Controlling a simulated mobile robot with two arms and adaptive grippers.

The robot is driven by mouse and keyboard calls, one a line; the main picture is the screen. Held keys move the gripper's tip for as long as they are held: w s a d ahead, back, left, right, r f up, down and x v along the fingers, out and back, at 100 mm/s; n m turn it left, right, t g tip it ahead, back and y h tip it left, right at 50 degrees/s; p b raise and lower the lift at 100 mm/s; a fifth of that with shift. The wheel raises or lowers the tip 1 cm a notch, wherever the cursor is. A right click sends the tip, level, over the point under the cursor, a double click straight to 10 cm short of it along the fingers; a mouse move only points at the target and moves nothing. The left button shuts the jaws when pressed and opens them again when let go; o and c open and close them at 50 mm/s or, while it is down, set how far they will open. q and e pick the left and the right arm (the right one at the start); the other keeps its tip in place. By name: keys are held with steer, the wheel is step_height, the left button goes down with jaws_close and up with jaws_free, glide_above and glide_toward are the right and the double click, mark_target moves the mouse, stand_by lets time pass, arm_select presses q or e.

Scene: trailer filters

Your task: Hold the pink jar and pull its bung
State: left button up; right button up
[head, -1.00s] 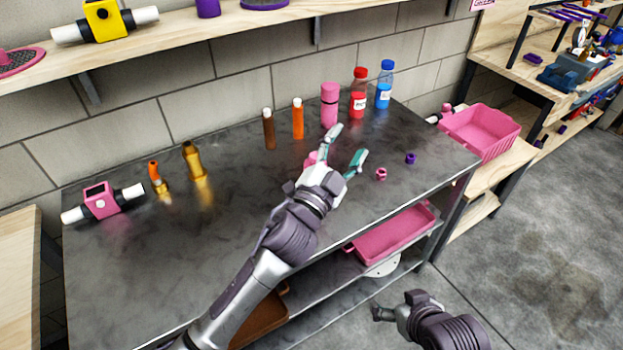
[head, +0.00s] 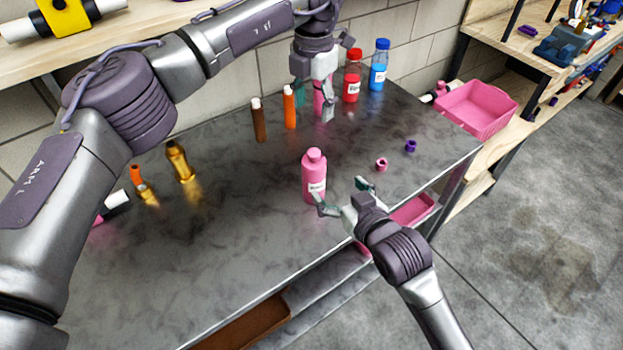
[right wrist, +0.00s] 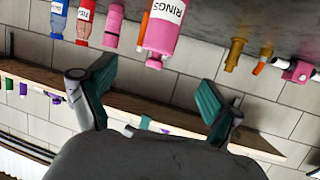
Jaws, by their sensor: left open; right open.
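Two pink vessels stand upright; I cannot tell which the task calls the jar. A pink bottle labelled RINGS (head: 314,178), with a pink top (head: 314,154), stands mid-bench. It also shows in the right wrist view (right wrist: 164,32), inverted. A pink banded cylinder (right wrist: 115,27) stands farther back, mostly hidden in the head view by my left gripper (head: 314,103). That gripper is open, fingers down, in front of or around the cylinder; I cannot tell which. My right gripper (head: 342,197) is open and empty just right of the bottle's lower part, fingers toward it.
A brown tube (head: 259,122) and an orange tube (head: 290,108) stand left of my left gripper. Red (head: 352,80) and blue (head: 378,68) bottles stand to its right. Small pink (head: 381,164) and purple (head: 411,146) rings lie near the bench's right edge. The front-left bench is mostly clear.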

mark_target(318, 170)
steer(key=x, duration=1.3)
steer(key=shift+w, duration=0.3)
